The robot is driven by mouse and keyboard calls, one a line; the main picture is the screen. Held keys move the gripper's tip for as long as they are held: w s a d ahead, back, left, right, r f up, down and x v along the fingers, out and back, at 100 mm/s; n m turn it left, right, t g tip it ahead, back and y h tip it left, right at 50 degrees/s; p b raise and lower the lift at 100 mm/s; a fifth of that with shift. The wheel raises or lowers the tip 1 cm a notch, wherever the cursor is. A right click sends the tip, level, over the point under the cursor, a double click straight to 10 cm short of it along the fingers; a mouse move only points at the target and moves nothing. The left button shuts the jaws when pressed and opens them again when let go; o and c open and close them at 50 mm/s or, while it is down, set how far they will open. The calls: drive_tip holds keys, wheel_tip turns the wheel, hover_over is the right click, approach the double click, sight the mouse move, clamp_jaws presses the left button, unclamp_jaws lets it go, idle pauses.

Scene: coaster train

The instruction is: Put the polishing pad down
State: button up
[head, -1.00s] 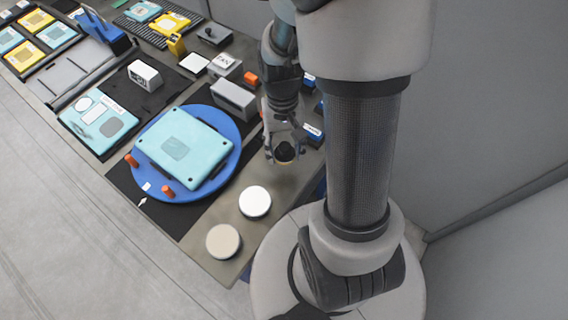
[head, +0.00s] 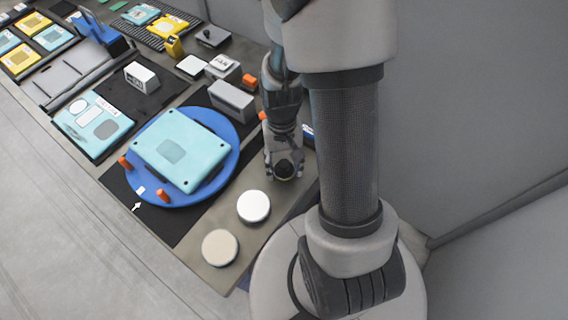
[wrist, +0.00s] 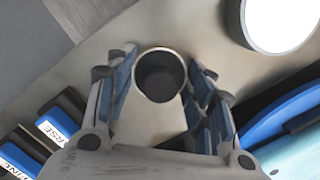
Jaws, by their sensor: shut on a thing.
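My gripper (head: 284,172) is shut on the polishing pad, whose dark round end (head: 284,167) shows between the fingers in the head view. In the wrist view the pad (wrist: 160,60) is a pale cylinder with a dark hollow end, between my gripper's fingers (wrist: 162,88). It is over the bare right end of the workbench (head: 195,232). I cannot tell whether its underside touches the bench. A white disc (head: 253,206) and a beige disc (head: 220,247) lie on the bench nearer the front corner. The white disc also shows in the wrist view (wrist: 282,18).
A blue turntable (head: 228,126) carrying a light-blue panel (head: 181,149) stands to the left, with orange pegs (head: 163,195). A grey box (head: 232,100) is behind. Blue labelled blocks (wrist: 60,122) are close to my gripper. Bare bench lies around the discs.

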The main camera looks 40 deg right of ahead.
drive_tip(key=shift+s+f, duration=0.1)
drive_tip(key=shift+f, duration=0.15)
drive_tip(key=o, duration=1.2)
drive_tip(key=a+r+n+t+p, duration=0.25)
drive_tip(key=r+p, duration=0.25)
drive_tip(key=r, duration=1.7)
drive_tip(key=s+a+r+n+t, duration=0.2)
drive_tip(key=s+a+r+t, duration=0.1)
drive_tip(key=s+a+r, duration=0.3)
drive_tip(key=shift+s+a+r+t+h, duration=0.35)
drive_tip(key=shift+s+r, duration=0.4)
drive_tip(key=shift+r, duration=0.45)
